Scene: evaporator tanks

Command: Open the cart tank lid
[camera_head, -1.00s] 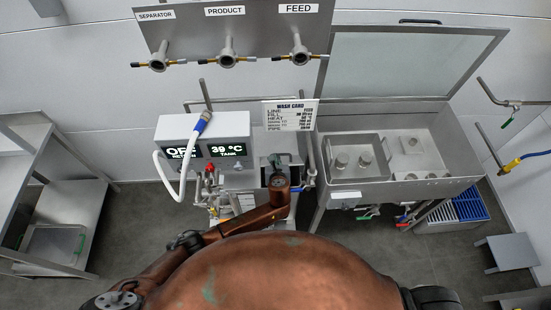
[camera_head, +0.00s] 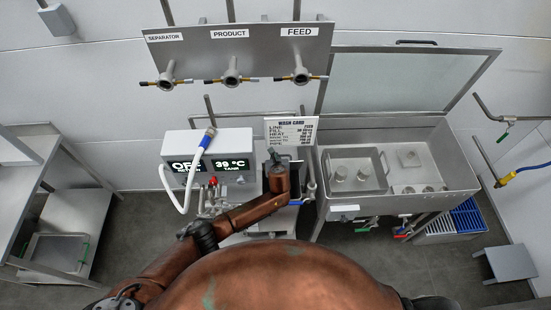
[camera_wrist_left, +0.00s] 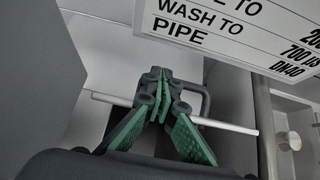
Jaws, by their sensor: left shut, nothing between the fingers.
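The cart (camera_head: 207,148) with its white control box and lit displays stands at the centre of the head view. Its tank area (camera_head: 294,186) lies right of the box, largely hidden by my left arm; I cannot tell how far its lid is open. My left gripper (camera_head: 272,153) is over this area, just below the wash card. In the left wrist view its green-padded fingers (camera_wrist_left: 157,80) are shut and empty. A thin metal bar (camera_wrist_left: 228,126) and a curved dark handle (camera_wrist_left: 206,103) show behind the fingers; contact is unclear. My right gripper is not in view.
The wash card (camera_head: 291,131) stands close above my left gripper. A steel sink (camera_head: 455,175) with a raised cover is to the right. A white hose (camera_head: 164,188) loops left of the control box. A panel with three pipe ports (camera_head: 240,52) is on the wall behind.

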